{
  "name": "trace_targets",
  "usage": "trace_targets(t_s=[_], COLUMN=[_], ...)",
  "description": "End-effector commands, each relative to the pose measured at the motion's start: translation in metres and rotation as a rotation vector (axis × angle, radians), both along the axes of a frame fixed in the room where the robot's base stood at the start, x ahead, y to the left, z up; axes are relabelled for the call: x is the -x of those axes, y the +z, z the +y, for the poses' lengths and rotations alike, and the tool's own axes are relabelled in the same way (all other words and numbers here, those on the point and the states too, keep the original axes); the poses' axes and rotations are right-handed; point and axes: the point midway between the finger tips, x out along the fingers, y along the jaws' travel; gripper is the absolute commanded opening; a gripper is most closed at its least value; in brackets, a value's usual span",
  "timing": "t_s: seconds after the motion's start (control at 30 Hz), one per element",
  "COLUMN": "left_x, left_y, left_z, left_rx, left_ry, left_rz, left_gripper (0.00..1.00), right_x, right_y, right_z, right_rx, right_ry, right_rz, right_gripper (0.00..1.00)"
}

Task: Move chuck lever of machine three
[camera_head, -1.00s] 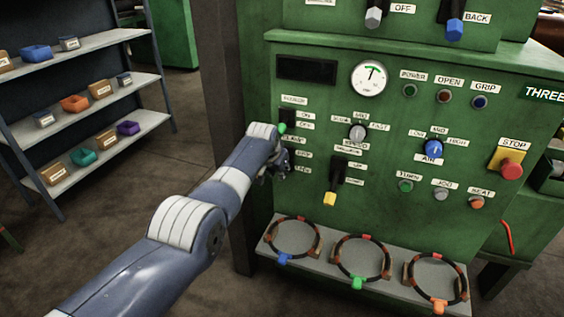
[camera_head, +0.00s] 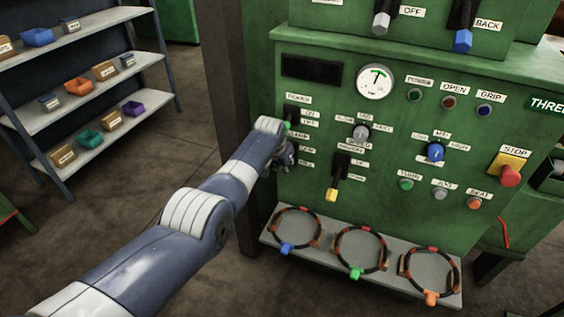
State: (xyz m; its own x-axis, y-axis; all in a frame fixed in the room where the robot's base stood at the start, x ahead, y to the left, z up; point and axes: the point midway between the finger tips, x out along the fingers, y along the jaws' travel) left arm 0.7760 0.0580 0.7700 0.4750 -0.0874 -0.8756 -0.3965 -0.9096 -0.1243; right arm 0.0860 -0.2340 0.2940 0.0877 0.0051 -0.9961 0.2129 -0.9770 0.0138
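Machine three's green panel (camera_head: 390,200) fills the right side, with a "THREE" sign at its right edge. A green-tipped lever (camera_head: 287,126) sits on the panel's left column, partly behind my arm. A black lever with a yellow tip (camera_head: 333,194) points down in the middle. My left gripper (camera_head: 288,158) is at the left column just below the green tip. Its fingers are dark and small against the panel, so I cannot tell open from shut or what they touch. The small labels there are too blurred to tell which lever is the chuck. My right gripper is not in view.
A grey ledge (camera_head: 318,246) under the panel holds three rings with blue, green and orange clips. A red stop button (camera_head: 510,176) and a blue knob (camera_head: 435,152) are to the right. Shelves (camera_head: 90,76) with small bins stand left. A dark post (camera_head: 232,120) stands beside the machine.

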Motion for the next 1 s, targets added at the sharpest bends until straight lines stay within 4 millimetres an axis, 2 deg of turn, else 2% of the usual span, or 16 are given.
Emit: trace_targets(t_s=[0.03,0.2,0.23,0.3,0.7,1.0], left_x=[-0.007,-0.007,-0.007,-0.007,-0.003,0.002], left_y=[0.011,0.011,0.011,0.011,0.006,0.016], left_z=[0.001,0.001,0.001,0.0,-0.001,0.0], left_rx=[0.001,0.001,0.001,0.001,0.003,0.002], left_ry=[0.001,0.001,0.001,0.001,0.0,-0.001], left_rz=[-0.026,-0.026,-0.026,-0.025,-0.013,-0.012], left_gripper=[0.0,0.0,0.2,0.35,0.35,0.35], right_x=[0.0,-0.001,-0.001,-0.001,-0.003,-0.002], right_y=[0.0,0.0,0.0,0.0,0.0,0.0], right_z=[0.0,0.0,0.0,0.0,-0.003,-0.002], right_rx=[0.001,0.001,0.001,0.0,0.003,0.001], right_ry=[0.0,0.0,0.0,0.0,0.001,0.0], right_rz=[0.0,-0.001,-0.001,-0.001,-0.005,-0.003], right_gripper=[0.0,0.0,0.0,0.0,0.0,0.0])
